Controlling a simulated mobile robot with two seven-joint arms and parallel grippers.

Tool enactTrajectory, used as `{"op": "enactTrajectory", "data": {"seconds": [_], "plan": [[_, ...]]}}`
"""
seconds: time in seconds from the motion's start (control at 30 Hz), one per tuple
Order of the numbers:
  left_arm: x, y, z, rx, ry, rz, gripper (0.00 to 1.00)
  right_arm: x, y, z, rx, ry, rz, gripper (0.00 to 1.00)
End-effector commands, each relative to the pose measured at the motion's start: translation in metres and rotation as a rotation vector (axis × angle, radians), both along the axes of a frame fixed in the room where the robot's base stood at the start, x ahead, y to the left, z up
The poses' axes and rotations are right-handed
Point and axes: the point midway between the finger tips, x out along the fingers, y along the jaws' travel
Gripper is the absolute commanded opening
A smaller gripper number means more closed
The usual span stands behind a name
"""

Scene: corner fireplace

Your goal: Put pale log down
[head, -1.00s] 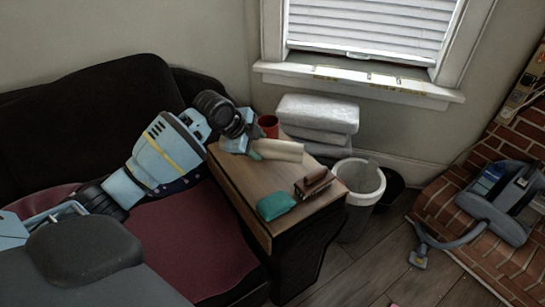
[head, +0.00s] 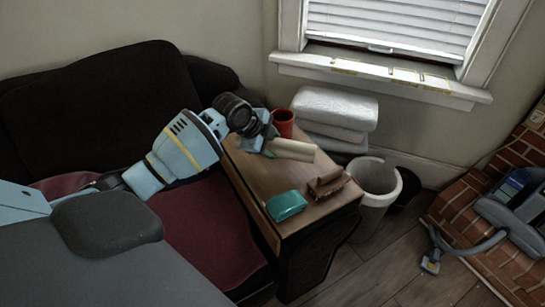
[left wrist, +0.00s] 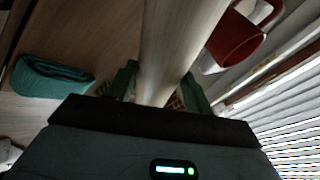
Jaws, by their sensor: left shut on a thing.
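The pale log (head: 293,150) is a smooth cream cylinder over the far part of the small wooden side table (head: 252,178). My left gripper (head: 268,148) is shut on its left end. In the left wrist view the log (left wrist: 178,40) runs up between the two green fingers of the gripper (left wrist: 162,88). I cannot tell whether the log touches the tabletop or hangs just above it. My right gripper is not in view.
A red mug (head: 284,122) stands close behind the log. A teal cloth bundle (head: 286,206) and brown log pieces (head: 328,183) lie nearer the table's front. Bare tabletop lies between. A grey bin (head: 374,183) stands right of the table, a dark sofa (head: 100,95) left.

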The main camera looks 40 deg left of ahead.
Motion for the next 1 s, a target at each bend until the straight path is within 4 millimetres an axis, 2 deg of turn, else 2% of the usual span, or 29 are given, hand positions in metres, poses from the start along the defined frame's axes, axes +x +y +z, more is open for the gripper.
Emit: {"op": "enactTrajectory", "data": {"seconds": [0.23,0.53,0.9,0.93,1.0], "plan": [[0.001,0.000,-0.006,-0.001,-0.006,0.000,0.00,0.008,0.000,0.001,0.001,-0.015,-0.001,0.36],[0.001,0.000,-0.047,-0.001,-0.004,0.001,0.00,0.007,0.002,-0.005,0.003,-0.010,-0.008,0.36],[0.001,0.000,-0.051,0.000,-0.006,0.000,0.00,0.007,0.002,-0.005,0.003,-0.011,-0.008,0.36],[0.000,0.000,-0.053,0.001,-0.002,0.000,0.53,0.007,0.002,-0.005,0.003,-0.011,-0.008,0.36],[0.000,0.000,-0.052,0.000,-0.003,0.000,0.62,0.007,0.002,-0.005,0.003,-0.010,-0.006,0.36]]}}
